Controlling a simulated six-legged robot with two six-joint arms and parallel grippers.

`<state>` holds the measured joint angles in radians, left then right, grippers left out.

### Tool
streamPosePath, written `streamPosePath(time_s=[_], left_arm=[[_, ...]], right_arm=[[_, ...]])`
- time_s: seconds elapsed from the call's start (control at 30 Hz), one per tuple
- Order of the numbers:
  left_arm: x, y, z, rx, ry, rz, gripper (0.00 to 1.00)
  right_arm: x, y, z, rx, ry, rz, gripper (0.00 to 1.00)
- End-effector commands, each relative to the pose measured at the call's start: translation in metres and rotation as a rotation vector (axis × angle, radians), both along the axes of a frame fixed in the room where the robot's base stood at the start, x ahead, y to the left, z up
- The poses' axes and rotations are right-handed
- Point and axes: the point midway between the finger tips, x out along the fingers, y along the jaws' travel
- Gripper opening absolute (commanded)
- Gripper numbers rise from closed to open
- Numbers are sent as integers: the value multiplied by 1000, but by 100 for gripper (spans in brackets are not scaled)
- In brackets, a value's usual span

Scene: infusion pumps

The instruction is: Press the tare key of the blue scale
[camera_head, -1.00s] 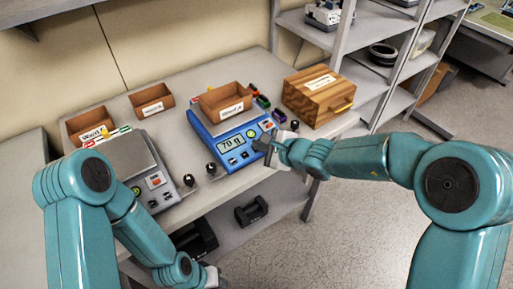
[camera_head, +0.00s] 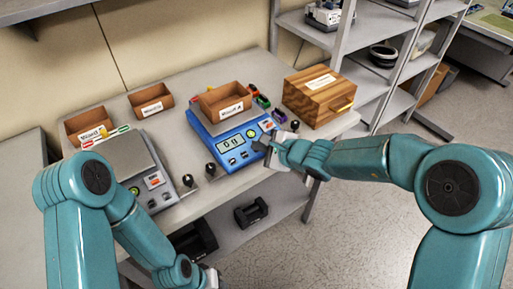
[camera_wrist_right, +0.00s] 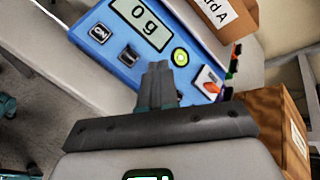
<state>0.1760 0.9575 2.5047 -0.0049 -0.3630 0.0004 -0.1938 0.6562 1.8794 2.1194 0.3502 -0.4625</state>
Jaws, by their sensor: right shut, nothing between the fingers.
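The blue scale (camera_head: 222,152) stands on the bench with a brown box (camera_head: 224,101) on its pan. Its display reads 0 g, also in the right wrist view (camera_wrist_right: 143,24). My right gripper (camera_head: 262,142) is shut and empty, its tips at the front right of the key panel. In the wrist view the shut tips (camera_wrist_right: 157,68) are over the panel, between a dark key (camera_wrist_right: 129,56) and a green-lit round one (camera_wrist_right: 180,57). They may hide a key; I cannot tell whether they touch. The tare label is not readable. My left gripper (camera_head: 211,277) is low at the bottom edge, mostly hidden.
A grey scale (camera_head: 122,158) stands to the left. Two brown boxes (camera_head: 151,100) sit behind. A wooden box (camera_head: 318,97) stands right of the blue scale.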

Motion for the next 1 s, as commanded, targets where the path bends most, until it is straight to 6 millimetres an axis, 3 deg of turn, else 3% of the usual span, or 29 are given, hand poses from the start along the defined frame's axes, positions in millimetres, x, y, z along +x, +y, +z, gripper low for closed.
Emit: streamPosePath(time_s=[0.77,1.0], left_arm=[[0,0,5,0,0,0,33],[0,0,15,0,0,0,33]], right_arm=[[-3,-3,14,-1,1,0,0],[-6,-5,32,0,-1,-1,0]])
